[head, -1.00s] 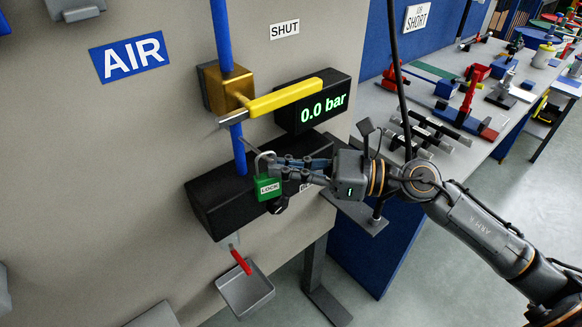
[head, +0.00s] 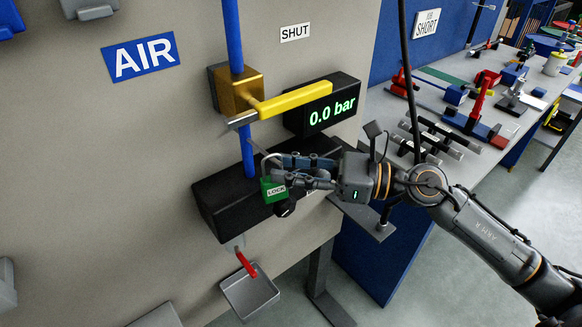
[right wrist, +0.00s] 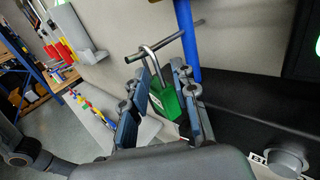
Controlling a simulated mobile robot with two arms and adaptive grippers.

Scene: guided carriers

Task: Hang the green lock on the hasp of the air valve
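The green lock (head: 273,190), labelled LOCK, hangs upright with its grey shackle up at my right gripper (head: 290,182). The air valve (head: 237,90) has a brass body on a blue pipe and a yellow handle (head: 292,101) pointing right. A thin grey rod (right wrist: 165,44), probably the hasp, crosses near the shackle's top. I cannot tell whether the shackle is around it. My left gripper is not in view.
A black display (head: 325,106) reads 0.0 bar. A black box (head: 225,200) lies behind the lock. A grey tray (head: 250,295) with a red-handled item (head: 246,264) is below. A bench (head: 420,85) with several tools stands at the right.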

